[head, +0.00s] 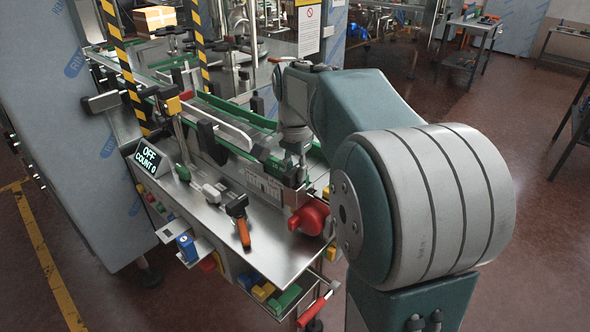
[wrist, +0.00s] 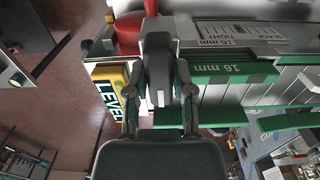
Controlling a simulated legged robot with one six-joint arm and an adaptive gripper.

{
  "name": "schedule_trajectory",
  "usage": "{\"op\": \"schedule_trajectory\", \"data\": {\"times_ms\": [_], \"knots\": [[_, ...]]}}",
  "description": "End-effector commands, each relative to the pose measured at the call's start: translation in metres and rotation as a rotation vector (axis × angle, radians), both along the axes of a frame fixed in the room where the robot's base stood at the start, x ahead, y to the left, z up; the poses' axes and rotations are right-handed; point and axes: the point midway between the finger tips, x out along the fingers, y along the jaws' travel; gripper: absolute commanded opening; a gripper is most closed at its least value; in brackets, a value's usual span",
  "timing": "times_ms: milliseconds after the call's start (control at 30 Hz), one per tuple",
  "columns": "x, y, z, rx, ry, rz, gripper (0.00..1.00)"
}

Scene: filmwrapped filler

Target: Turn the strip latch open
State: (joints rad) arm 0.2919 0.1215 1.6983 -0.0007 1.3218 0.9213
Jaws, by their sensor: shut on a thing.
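In the wrist view a grey lever-like piece (wrist: 157,42), which I take for the strip latch, stands between my fingers. My gripper (wrist: 160,84) is shut on it, one finger on each side. The latch sits beside the green rail marked 16 mm (wrist: 222,73). In the head view my gripper (head: 294,152) reaches down to the near end of the conveyor rails, and the latch is hard to make out there.
A red knob (head: 311,216) sits just below the gripper. A yellow-framed LEVEL sign (wrist: 108,96) is left of the fingers. An orange-handled tool (head: 238,210) lies on the steel shelf (head: 262,256). An OFF / COUNT 0 display (head: 148,158) stands at left.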

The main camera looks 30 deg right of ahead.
Motion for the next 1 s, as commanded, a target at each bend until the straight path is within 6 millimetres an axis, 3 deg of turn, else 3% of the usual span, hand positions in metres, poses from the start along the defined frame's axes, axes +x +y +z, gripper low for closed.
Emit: {"op": "schedule_trajectory", "data": {"times_ms": [367, 1000], "knots": [[0.0007, 0.0006, -0.001, 0.001, 0.0, 0.18, 0.0], [0.0007, 0.0007, -0.0013, 0.003, -0.001, 0.78, 0.0]]}}
